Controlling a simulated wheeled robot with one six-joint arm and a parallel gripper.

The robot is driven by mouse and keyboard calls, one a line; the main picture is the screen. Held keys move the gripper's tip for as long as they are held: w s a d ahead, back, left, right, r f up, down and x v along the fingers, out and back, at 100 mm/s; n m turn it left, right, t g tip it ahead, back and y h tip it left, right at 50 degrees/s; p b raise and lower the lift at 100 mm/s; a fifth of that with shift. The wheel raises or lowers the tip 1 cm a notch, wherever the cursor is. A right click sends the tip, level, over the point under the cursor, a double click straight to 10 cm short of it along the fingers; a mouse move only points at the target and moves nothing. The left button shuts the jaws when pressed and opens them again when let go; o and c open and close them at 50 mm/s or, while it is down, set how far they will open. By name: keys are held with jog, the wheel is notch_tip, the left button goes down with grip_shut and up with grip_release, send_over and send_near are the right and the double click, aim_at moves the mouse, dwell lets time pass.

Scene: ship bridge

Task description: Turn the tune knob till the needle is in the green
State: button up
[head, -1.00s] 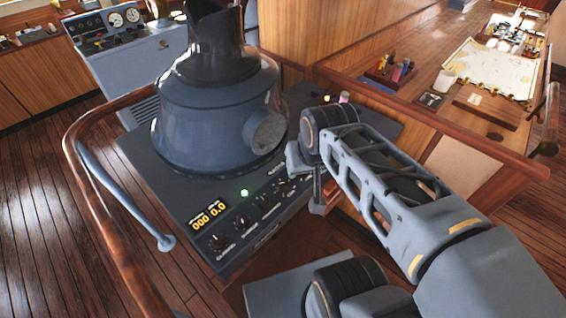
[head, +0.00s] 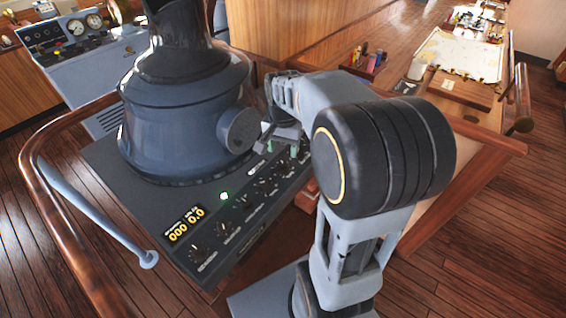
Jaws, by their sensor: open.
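A row of several black knobs (head: 227,229) runs along the sloped front panel of the dark radar console (head: 125,185). The labels are too small to read, so I cannot tell which is the tune knob. I cannot make out a needle or green band; the far right end of the panel is partly hidden by my arm. My gripper (head: 276,146) is open over the far right part of the panel, beside the grey round housing (head: 155,125). It appears empty; I cannot tell whether it touches a knob.
A wooden handrail (head: 38,150) curves around the console's left side. A chart table with a chart (head: 460,52) lies at the back right. A gauge cabinet (head: 85,60) stands at the back left.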

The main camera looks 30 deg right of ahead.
aim_at(283, 164)
notch_tip(283, 164, down, 7)
jog(key=shift+r, duration=0.1)
dwell(0.3)
jog(key=shift+c, duration=0.3)
jog(key=c, duration=0.9)
jog(key=n, duration=0.5)
jog(key=shift+n, duration=0.3)
jog(key=o, duration=1)
jog(key=shift+c, duration=0.2)
jog(key=shift+r, duration=0.1)
notch_tip(283, 164, up, 14)
jog(key=b, duration=0.1)
